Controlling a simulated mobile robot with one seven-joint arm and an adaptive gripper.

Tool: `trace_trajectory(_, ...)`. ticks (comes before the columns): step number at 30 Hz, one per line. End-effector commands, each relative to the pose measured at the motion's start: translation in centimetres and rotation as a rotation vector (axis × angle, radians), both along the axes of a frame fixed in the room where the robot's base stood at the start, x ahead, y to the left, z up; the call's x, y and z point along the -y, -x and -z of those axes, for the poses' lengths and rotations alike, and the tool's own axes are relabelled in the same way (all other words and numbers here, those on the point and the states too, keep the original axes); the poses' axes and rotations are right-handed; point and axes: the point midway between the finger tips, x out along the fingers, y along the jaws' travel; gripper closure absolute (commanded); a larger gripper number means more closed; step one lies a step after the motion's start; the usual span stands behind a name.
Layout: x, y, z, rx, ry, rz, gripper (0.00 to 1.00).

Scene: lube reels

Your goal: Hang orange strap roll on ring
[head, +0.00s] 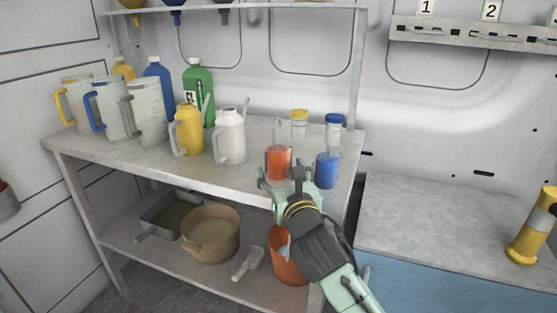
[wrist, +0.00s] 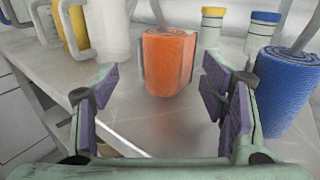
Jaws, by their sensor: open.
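The orange strap roll (head: 278,160) stands upright on the shelf top near its front right; it also shows in the wrist view (wrist: 168,62), straight ahead. My gripper (head: 285,180) is at the front edge of the shelf, just in front of the roll. In the wrist view my gripper (wrist: 161,88) is open, with purple pads on either side of the line to the roll. The roll stands beyond the fingertips and nothing is held. I cannot pick out a ring in either view.
A blue roll (head: 327,170) stands close right of the orange one. A white can (head: 230,136) and yellow can (head: 187,130) stand to the left. Two capped jars (head: 299,122) are behind. A numbered rail (head: 470,35) is on the wall at right.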

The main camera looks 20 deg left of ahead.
Motion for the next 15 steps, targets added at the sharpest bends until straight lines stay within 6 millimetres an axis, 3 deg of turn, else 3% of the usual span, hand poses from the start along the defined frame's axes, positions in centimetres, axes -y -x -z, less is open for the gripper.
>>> trace_trajectory(8, -1.3, -2.2, -0.4, -0.001, -0.003, 0.000, 0.34)
trace_trajectory(15, -2.9, -5.3, -0.7, -0.002, -0.003, -0.001, 0.34)
